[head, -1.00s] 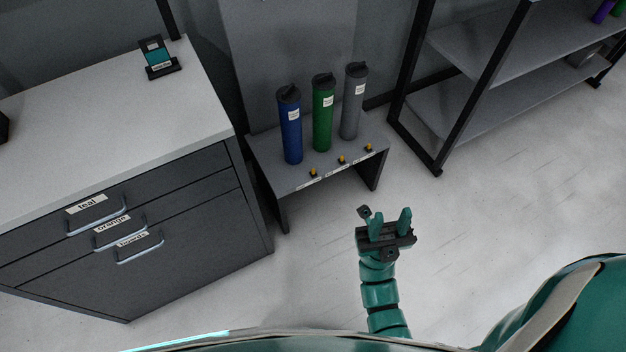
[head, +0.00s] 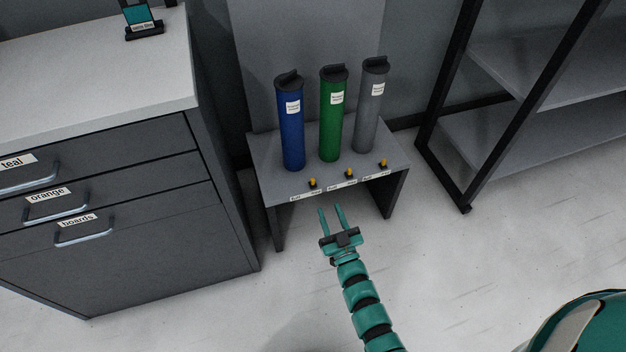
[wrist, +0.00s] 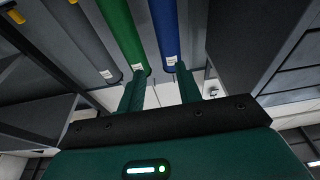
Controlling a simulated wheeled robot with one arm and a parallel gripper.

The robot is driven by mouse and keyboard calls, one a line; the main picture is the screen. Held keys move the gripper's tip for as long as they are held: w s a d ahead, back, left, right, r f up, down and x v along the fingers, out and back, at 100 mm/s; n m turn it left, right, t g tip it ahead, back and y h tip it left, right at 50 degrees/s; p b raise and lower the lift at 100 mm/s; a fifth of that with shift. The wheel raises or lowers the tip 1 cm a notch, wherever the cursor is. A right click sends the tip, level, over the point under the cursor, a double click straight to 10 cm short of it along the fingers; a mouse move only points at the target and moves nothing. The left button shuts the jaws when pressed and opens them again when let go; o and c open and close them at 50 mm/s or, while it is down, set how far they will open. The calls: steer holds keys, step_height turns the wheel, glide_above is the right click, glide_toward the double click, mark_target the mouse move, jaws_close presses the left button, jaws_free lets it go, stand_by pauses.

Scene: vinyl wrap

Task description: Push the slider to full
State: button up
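Two yellow knobs also show at the upper left of the wrist view (wrist: 16,17). My gripper (head: 330,208) is open and empty, in front of and apart from the bench, just below the left and middle sliders in the head view. Its two fingers also show in the wrist view (wrist: 159,88).
Blue (head: 291,130), green (head: 331,120) and grey (head: 368,110) capped cylinders stand upright on the bench behind the sliders. A dark drawer cabinet (head: 150,235) is on the left and a black-framed shelf rack (head: 480,110) on the right. The floor in front is clear.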

mark_target(313, 181)
step_height(313, 181, down, 7)
steer(key=w+g+h, duration=0.1)
steer(key=g, duration=0.1)
steer(key=shift+m, duration=0.3)
steer(key=b+x, duration=0.2)
steer(key=x, duration=1.5)
steer(key=shift+d+f, duration=0.1)
steer(key=shift+f, duration=0.05)
jaws_close()
